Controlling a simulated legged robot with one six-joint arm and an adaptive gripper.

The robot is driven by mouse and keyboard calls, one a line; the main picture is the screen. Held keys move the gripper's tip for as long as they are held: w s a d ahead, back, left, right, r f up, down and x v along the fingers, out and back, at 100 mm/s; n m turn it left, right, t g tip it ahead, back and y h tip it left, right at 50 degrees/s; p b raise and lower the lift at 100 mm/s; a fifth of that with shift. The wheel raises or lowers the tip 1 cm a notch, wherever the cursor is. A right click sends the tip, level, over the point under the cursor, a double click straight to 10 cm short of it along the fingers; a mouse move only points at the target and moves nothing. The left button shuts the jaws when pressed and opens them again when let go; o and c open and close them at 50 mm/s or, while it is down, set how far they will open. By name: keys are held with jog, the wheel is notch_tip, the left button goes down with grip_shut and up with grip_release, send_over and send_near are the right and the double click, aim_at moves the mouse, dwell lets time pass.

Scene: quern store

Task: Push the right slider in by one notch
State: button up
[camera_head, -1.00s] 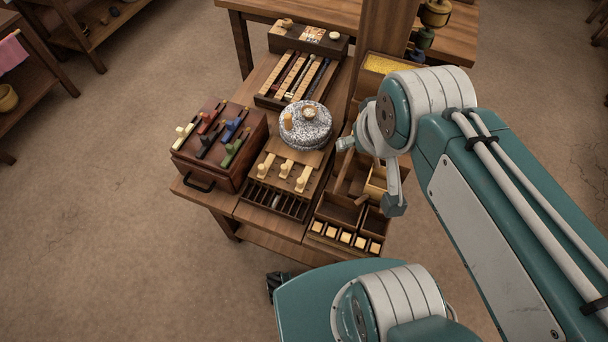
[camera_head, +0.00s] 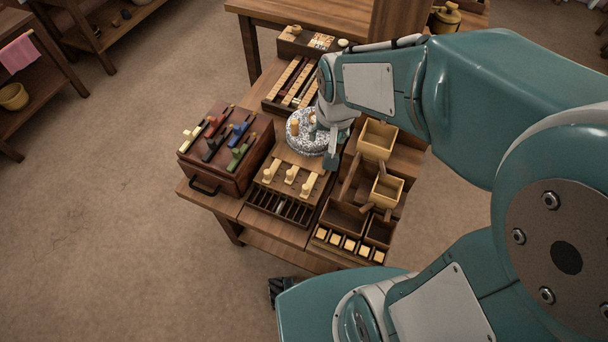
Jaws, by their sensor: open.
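Three pale wooden sliders with upright knobs sit on a wooden board (camera_head: 283,191) at the front middle of the table. The right slider (camera_head: 308,185) is the one nearest the bins; the middle slider (camera_head: 291,174) and left slider (camera_head: 269,171) stand beside it. My gripper (camera_head: 331,152) is above and behind the right slider, in front of the right side of the speckled quern stone (camera_head: 299,133). It is open and appears apart from the slider. One dark fingertip points down; the other finger is hard to make out. All three knobs are visible.
A dark red box (camera_head: 217,178) with coloured levers stands left of the board. A slotted rack (camera_head: 280,206) lies in front of it. Wooden bins (camera_head: 343,216) and yellow trays (camera_head: 376,139) stand to the right. A bead frame (camera_head: 293,82) lies behind the stone.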

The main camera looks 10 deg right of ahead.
jog(key=w+a+f+m+g, duration=0.1)
jog(key=w+a+f, duration=0.15)
jog(key=f, duration=0.55)
jog(key=m+g, duration=0.1)
jog(key=g, duration=0.1)
send_over(306, 186)
notch_tip(306, 186, down, 9)
notch_tip(306, 186, down, 12)
jog(key=shift+a+r, duration=0.1)
jog(key=shift+r, duration=0.1)
grip_shut()
